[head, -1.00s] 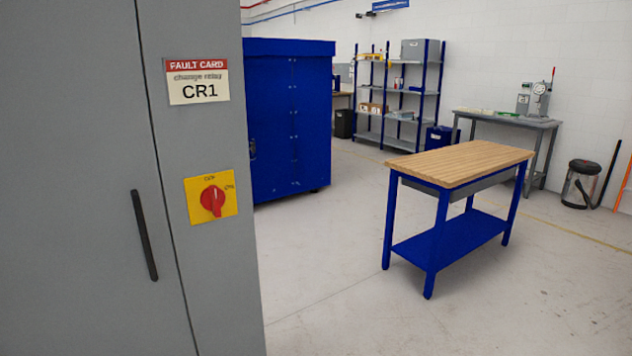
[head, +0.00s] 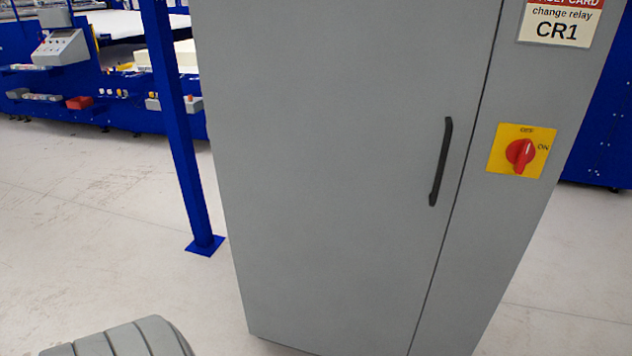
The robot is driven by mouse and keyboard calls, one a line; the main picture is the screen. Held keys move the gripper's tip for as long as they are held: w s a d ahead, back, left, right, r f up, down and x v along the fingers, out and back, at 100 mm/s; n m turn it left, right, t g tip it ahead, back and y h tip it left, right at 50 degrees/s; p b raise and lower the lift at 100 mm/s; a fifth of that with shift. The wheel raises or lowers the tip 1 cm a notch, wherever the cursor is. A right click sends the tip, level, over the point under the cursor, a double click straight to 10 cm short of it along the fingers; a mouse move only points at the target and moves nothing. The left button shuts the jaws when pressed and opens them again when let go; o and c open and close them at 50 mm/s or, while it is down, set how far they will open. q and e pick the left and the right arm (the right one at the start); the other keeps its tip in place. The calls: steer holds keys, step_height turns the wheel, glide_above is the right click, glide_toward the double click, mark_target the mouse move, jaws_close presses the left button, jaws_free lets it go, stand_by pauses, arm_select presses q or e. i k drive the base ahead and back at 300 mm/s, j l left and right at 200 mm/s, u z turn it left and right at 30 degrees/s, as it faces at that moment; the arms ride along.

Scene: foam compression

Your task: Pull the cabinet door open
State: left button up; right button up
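The grey cabinet door (head: 340,160) fills the middle of the head view and is shut, with a thin dark seam along its right edge. A black vertical bar handle (head: 441,162) is fixed near that right edge. Right of the seam, the cabinet's fixed panel carries a yellow plate with a red rotary switch (head: 520,154). Neither of my grippers is in view, and nothing touches the handle.
A blue post (head: 181,120) with a floor plate stands just left of the cabinet. Behind it is a blue machine line with a control panel (head: 60,47). Open pale floor lies at the left. A blue cabinet (head: 606,130) is at the right edge.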

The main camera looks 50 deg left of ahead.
mark_target(341, 132)
steer(key=u, duration=1.4)
